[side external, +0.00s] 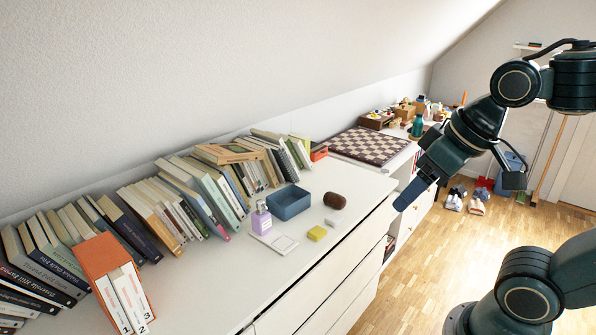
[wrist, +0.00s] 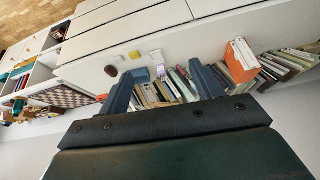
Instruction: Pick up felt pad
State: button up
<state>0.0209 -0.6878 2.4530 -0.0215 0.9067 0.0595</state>
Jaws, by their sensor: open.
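No object is clearly recognizable as the felt pad. The two small pad-like candidates are a yellow block (side external: 317,233) and a pale grey piece (side external: 333,219), lying apart on the white cabinet top (side external: 215,285). In the wrist view, the yellow block (wrist: 135,55) and the grey piece (wrist: 117,58) lie beyond the fingertips. My gripper (side external: 414,193) is off to their right in the side view, above the cabinet's front side. In the wrist view my gripper (wrist: 162,70) has its two fingers wide apart, with nothing held between them.
A brown rounded object (side external: 334,200), blue open box (side external: 289,203), purple bottle (side external: 261,219) and white card (side external: 276,242) stand or lie near the blocks. Books (side external: 200,195) line the wall. A chessboard (side external: 369,145) lies farther back. The cabinet's front strip is mostly clear.

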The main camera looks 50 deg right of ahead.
jog(key=w+d+f+m+g+y, duration=0.1)
jog(key=w+d+m+g, duration=0.3)
jog(key=w, duration=0.6)
jog(key=w+d+f+m+t, duration=0.1)
jog(key=w+d+m, duration=0.3)
jog(key=w, duration=0.6)
jog(key=w+d+f+m+g+y, duration=0.1)
jog(key=w+d+f+m, duration=0.4)
jog(key=f, duration=0.4)
jog(key=w+d+f+m+g+y, duration=0.1)
jog(key=w+d+f+m, duration=0.3)
jog(key=d+f, duration=0.3)
notch_tip(320, 180, down, 2)
jog(key=shift+w+d+f+m, duration=0.25)
jog(key=shift+w+d+m, duration=0.15)
jog(key=shift+w, duration=0.5)
jog(key=shift+f, duration=0.1)
send_over(317, 231)
jog(key=d, duration=0.2)
jog(key=shift+s+f, duration=0.1)
jog(key=shift+f, duration=3.9)
jog(key=shift+x, duration=2.6)
